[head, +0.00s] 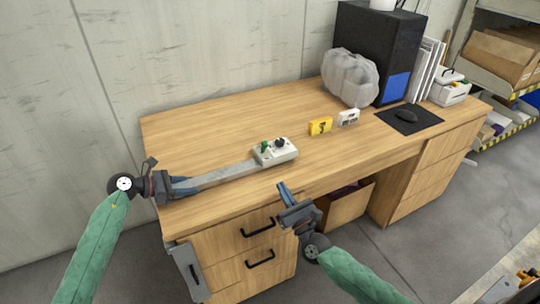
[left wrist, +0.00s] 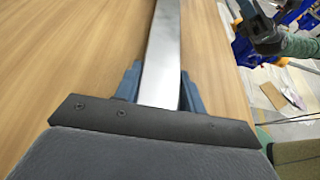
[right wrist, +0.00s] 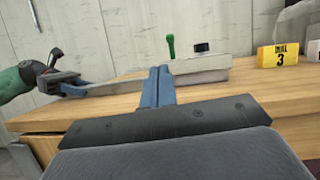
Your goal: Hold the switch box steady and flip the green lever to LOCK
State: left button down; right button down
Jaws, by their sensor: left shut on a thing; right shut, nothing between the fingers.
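The pale switch box (head: 276,153) sits on the desk near its front edge, with a green lever (head: 265,147) and a black knob (head: 280,143) on top. In the right wrist view the green lever (right wrist: 170,46) stands roughly upright. A flat grey metal bar (head: 228,174) runs left from the box. My left gripper (head: 191,184) is shut on the bar's left part; the bar (left wrist: 160,50) shows between its fingers in the left wrist view. My right gripper (head: 283,187) is shut and empty by the desk's front edge, apart from the box. Lever markings are unreadable.
On the wooden desk (head: 200,130), a yellow card (head: 320,126) and a white card (head: 348,117) stand right of the box. Desk behind the bar is clear.

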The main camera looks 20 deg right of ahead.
jog(key=shift+s+d+f+m+t+h, duration=0.3)
jog(key=shift+s+d+m+h, duration=0.2)
jog(key=shift+d+m+h, duration=0.2)
send_near(264, 142)
jog(key=x, duration=0.5)
jog(key=shift+w+f, duration=0.25)
jog(key=shift+w, duration=0.05)
jog(key=shift+w+r, duration=0.2)
jog(key=shift+r, duration=0.25)
dwell(0.3)
jog(key=shift+w+a+r, duration=0.15)
jog(key=shift+w+r, duration=0.6)
jog(key=shift+r, duration=0.05)
jog(key=shift+x, duration=1.2)
dwell(0.5)
